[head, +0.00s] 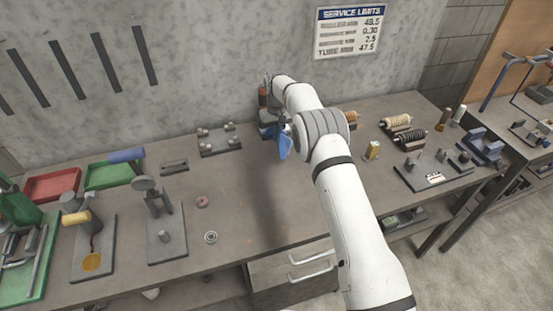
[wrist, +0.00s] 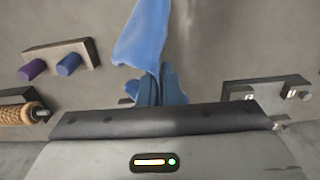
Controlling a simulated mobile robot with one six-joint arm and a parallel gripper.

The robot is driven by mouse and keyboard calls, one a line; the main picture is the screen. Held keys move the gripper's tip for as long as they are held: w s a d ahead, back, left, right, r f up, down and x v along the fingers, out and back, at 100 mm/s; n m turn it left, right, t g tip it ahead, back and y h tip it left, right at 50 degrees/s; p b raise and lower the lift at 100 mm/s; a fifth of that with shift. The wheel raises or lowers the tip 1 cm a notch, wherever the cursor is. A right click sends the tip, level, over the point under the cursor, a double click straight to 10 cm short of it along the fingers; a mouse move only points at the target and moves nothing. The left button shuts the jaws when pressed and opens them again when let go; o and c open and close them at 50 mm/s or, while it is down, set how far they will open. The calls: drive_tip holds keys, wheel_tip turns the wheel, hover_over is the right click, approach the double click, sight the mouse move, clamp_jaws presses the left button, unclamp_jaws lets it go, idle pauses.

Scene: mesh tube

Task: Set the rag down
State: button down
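The blue rag (head: 285,145) hangs from my gripper (head: 271,129) over the back middle of the workbench (head: 260,215), near the wall. In the wrist view the rag (wrist: 143,38) spreads away from the gripper (wrist: 158,88), with bunched blue cloth at the fingers. My gripper appears shut on the rag. The fingertips are mostly hidden by the cloth and by my arm. I cannot tell whether the rag's lower edge touches the bench.
Left of the rag stand a grey block with pegs (head: 219,140) and a small grey block (head: 174,167). Wound spools (head: 410,138) and a small yellow piece (head: 372,150) stand to the right. The middle bench is mostly bare.

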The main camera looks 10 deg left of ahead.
sight(286, 157)
drive_tip(key=shift+a, duration=0.1)
drive_tip(key=s+a+f+m, duration=0.1)
drive_tip(key=s+a+m, duration=0.25)
drive_tip(key=a, duration=0.35)
drive_tip(key=shift+m, duration=0.25)
drive_tip(key=d+f, duration=0.1)
drive_tip(key=f, duration=0.1)
drive_tip(key=w+d+f, duration=0.1)
drive_tip(key=f, duration=0.1)
drive_tip(key=w+d+f, duration=0.1)
drive_tip(key=shift+d+f, duration=0.1)
drive_tip(key=shift+f, duration=0.3)
drive_tip(key=d, duration=0.2)
drive_tip(key=w+d+f, duration=0.1)
drive_tip(key=d, duration=0.1)
drive_tip(key=w+d, duration=0.1)
drive_tip(key=d, duration=0.1)
drive_tip(key=shift+w+d+f, duration=0.1)
drive_tip(key=shift+w+f, duration=0.05)
drive_tip(key=shift+f, duration=0.1)
drive_tip(key=shift+w+d, duration=0.25)
drive_tip(key=shift+d, duration=0.35)
drive_tip(key=c, duration=1.2)
unclamp_jaws()
